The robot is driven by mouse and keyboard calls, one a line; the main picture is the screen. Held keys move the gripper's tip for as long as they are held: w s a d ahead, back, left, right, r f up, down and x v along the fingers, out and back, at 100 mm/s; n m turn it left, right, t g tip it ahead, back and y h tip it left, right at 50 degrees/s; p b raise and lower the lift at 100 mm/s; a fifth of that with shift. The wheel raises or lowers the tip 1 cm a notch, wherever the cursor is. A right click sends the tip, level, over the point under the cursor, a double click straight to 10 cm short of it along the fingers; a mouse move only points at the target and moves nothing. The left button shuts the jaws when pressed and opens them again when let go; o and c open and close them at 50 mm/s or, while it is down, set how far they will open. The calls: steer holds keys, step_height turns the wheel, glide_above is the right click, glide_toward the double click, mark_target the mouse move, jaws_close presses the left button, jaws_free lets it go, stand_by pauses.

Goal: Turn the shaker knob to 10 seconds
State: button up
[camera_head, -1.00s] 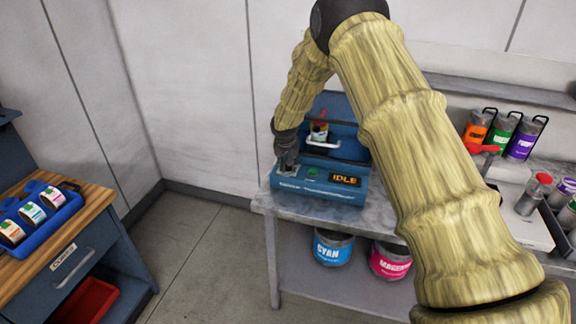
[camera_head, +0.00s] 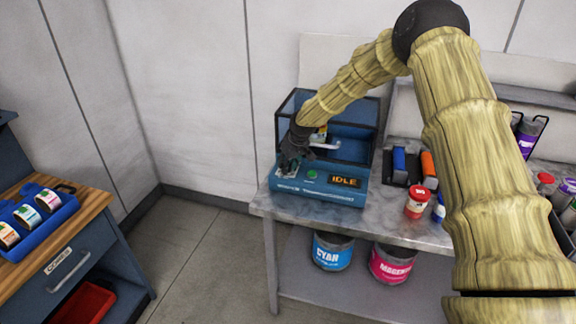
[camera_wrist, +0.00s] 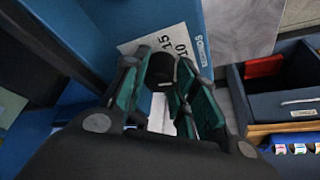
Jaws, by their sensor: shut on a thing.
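The shaker is a blue machine (camera_head: 330,190) on the grey table, with a green button (camera_head: 312,175) and a display reading "IDLE" (camera_head: 345,181). My gripper (camera_head: 287,170) is at the left end of its front panel. In the wrist view my gripper (camera_wrist: 163,85) is shut on the dark round knob (camera_wrist: 160,69). The knob stands on a white dial plate (camera_wrist: 143,43) where "15" and "10" are readable beside it, with "SECONDS" at the edge. The fingers hide the rest of the dial, and I cannot tell where the knob points.
A red-capped jar (camera_head: 417,204) and a dark holder (camera_head: 400,168) stand right of the machine. Cyan (camera_head: 333,250) and magenta (camera_head: 391,263) cans sit on the shelf below. A wooden-topped cabinet (camera_head: 85,222) is at the left, with open floor between.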

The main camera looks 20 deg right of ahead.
stand_by(0.4)
steer(key=o, duration=1)
steer(key=shift+d+r, duration=0.1)
steer(key=shift+v, duration=3.9)
